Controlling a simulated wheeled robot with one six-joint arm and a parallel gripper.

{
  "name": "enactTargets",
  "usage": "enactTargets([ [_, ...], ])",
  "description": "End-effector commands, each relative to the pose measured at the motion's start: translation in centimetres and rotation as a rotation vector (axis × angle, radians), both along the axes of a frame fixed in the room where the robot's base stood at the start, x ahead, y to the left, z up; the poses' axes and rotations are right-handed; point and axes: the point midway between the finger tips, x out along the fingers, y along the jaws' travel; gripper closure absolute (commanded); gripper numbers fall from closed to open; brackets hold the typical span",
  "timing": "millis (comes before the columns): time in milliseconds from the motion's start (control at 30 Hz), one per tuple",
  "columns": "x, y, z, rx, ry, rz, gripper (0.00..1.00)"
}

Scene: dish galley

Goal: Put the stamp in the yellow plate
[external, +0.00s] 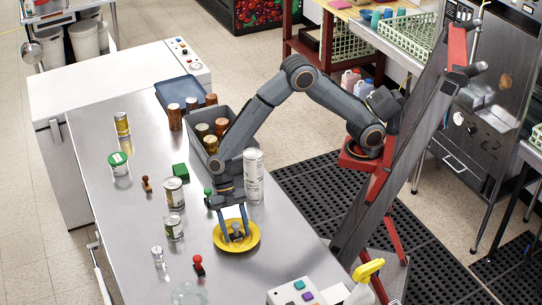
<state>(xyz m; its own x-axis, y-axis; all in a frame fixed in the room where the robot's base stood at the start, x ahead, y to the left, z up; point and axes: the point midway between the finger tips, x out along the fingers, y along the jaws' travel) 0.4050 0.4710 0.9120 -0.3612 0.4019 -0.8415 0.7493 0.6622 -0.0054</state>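The yellow plate (255,241) lies on the steel counter near its right edge. A small dark grey stamp-like piece (237,234) is upright in the middle of the plate. My gripper (235,232) points down over the plate, its two blue-grey fingers on either side of the piece. The fingers look spread, with gaps between them and the piece. Other stamps stand on the counter: a brown one (146,185), one with a red knob (198,265), a green-topped one (208,195) partly beside my arm, and perhaps a pale one (158,257).
A tall white can (254,178) stands close behind my gripper. A grey bin with jars (188,147) and a blue tray (180,90) are farther back. A control box (298,290) is in front.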

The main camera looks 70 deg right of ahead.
Motion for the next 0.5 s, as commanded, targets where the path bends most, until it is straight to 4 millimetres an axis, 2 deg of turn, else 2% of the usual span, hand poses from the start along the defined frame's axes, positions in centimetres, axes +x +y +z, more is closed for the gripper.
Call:
enactTargets([
  [267,0.0,0.0,0.3,0.000,0.000,0.000,0.47],
  [367,0.5,-0.4,1.2,0.003,-0.002,0.000,0.47],
  [500,1.7,-1.5,3.4,0.004,-0.005,-0.002,0.47],
])
